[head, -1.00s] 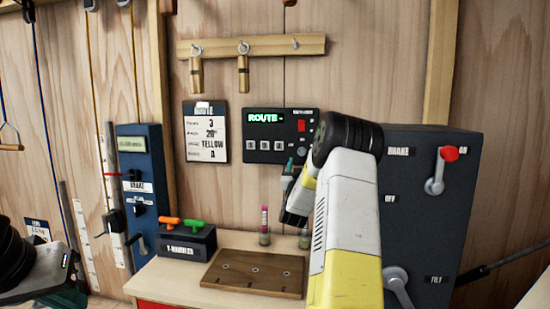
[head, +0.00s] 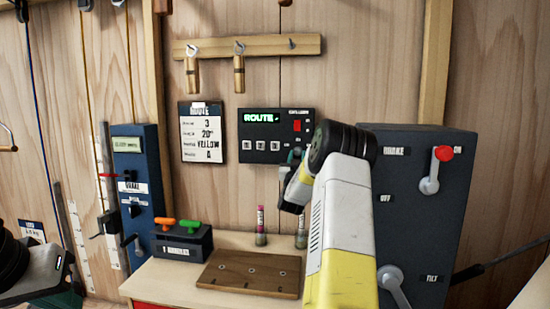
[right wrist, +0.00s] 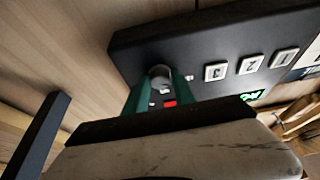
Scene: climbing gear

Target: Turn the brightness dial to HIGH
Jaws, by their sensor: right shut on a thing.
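The black control box (head: 262,157) is on the wooden wall, with a green "ROUTE" display, several white buttons and a red switch. My right gripper (head: 294,157) is at its lower right corner. In the right wrist view, my right gripper (right wrist: 160,92) has its green fingers shut on the grey round brightness dial (right wrist: 160,72). The dial's pointer and most of its markings are hidden by the fingers, so its setting cannot be read. My left arm shows at the lower left of the head view, but its fingers do not.
A route card (head: 202,132) hangs left of the box. A large dark panel with a red-knobbed lever (head: 430,170) stands at the right. Below are a wooden board (head: 250,273), a T-handle holder (head: 181,243) and two small tubes.

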